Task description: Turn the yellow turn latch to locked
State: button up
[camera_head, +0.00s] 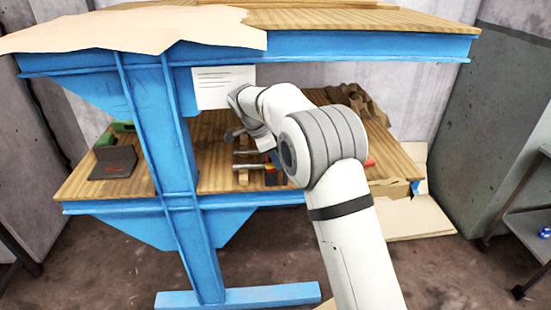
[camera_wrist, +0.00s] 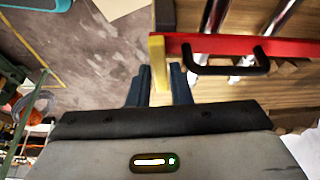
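The yellow turn latch (camera_wrist: 157,55) is a short bar at the left end of a red bar (camera_wrist: 210,43) in the wrist view. It points down the picture, across the red bar's direction. My gripper (camera_wrist: 160,80) has its two dark fingers apart, one on each side of the latch's lower end. I cannot tell whether either finger touches it. In the head view my arm hides most of this area, and the latch is too small to make out.
A black handle (camera_wrist: 228,58) sits on the red bar, right of my fingers. Metal tubes (camera_wrist: 285,20) lie behind it. In the head view, a blue-framed workbench (camera_head: 180,180) has a wooden lower shelf (camera_head: 215,180) and an upright blue post. A white paper (camera_head: 222,87) hangs above.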

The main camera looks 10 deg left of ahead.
jog(key=o, duration=0.4)
jog(key=shift+c, duration=0.2)
